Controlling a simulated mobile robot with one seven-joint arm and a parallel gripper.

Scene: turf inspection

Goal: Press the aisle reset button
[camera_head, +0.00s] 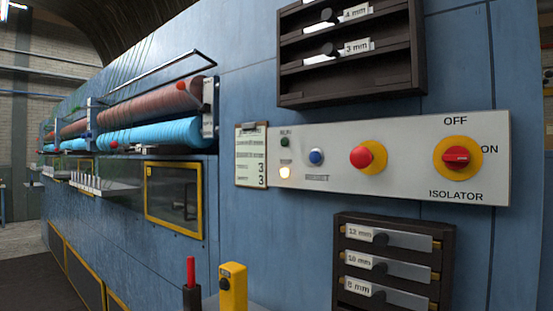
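A pale control panel (410,178) is fixed to the blue machine wall, right of the middle. Its blue round button (316,157) has a grey collar and a blurred label below that appears to read RESET. Left of it are a dark green RUN lamp or button (285,142) and a glowing warm-white lamp (285,172). Right of it is a red mushroom button (362,157) on a yellow disc. Nothing covers the blue button. My gripper is not in view.
A red isolator knob (457,157) lies horizontal, by ON. A clipboard (251,156) hangs left of the panel. Dark racks stand out above (290,88) and below (448,240) it. A yellow block (233,288) and a red-topped item (191,270) stand low in front. Rollers (160,133) run left.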

